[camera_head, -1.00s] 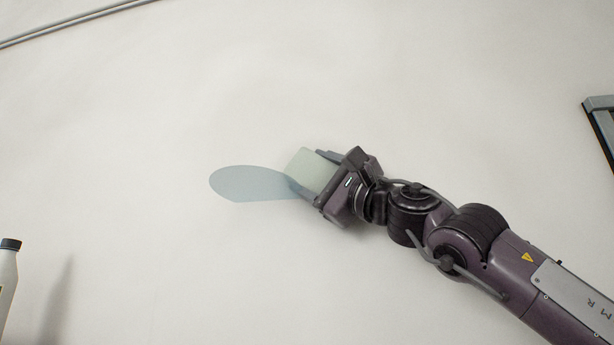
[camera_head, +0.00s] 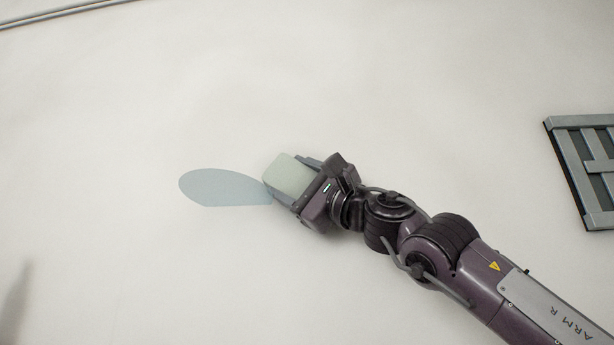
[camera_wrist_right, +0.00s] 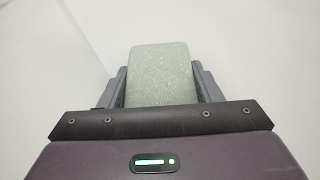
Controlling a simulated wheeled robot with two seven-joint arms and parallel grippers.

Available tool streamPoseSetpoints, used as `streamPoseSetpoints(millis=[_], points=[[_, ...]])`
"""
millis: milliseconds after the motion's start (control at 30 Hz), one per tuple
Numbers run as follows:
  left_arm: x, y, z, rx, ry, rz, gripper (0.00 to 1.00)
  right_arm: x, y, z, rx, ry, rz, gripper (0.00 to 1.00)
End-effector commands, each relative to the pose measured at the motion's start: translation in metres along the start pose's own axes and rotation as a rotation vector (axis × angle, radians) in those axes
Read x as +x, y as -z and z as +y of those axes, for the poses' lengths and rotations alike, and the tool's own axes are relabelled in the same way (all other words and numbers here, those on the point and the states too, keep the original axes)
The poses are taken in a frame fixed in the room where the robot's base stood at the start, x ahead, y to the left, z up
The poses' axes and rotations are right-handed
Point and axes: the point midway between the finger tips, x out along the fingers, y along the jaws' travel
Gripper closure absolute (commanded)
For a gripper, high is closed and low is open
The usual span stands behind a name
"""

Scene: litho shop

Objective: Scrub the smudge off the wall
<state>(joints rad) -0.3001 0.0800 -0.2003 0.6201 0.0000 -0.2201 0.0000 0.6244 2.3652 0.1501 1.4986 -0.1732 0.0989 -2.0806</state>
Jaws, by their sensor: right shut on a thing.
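The smudge (camera_head: 222,187) is a pale blue-grey oval patch on the white wall, left of centre in the head view. My right gripper (camera_head: 284,182) is shut on a pale green block-shaped sponge (camera_head: 288,174). The sponge sits at the right end of the smudge and partly hides it, with the gripper. I cannot tell whether it touches the wall. In the right wrist view the speckled sponge (camera_wrist_right: 161,74) stands out between the two grey fingers. My left gripper is not in view.
A grey slatted frame (camera_head: 590,165) is at the right edge of the head view. Thin grey rails (camera_head: 60,12) run across the top left corner. A dark shadow lies at the lower left. The wall around the smudge is bare.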

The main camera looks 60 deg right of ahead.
Motion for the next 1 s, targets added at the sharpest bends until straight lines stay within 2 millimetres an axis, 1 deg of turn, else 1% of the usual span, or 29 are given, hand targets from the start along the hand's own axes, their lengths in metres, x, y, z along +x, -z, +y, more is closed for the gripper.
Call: streamPoseSetpoints(millis=[33,100,367,700,867,1000], points=[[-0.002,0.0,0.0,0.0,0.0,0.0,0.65,0.005,0.0,0.005,0.0,-0.005,0.003,0.63],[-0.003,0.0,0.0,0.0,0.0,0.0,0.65,0.008,-0.001,0.007,0.001,-0.005,0.004,0.63],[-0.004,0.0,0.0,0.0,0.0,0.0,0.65,0.015,-0.004,0.013,0.001,-0.005,0.004,0.63],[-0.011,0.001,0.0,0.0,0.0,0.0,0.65,0.037,-0.013,0.031,0.0,-0.006,0.004,0.63],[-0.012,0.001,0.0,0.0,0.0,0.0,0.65,0.041,-0.015,0.035,0.001,-0.004,0.003,0.63],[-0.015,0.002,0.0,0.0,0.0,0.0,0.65,0.049,-0.018,0.04,0.001,-0.006,0.003,0.63]])
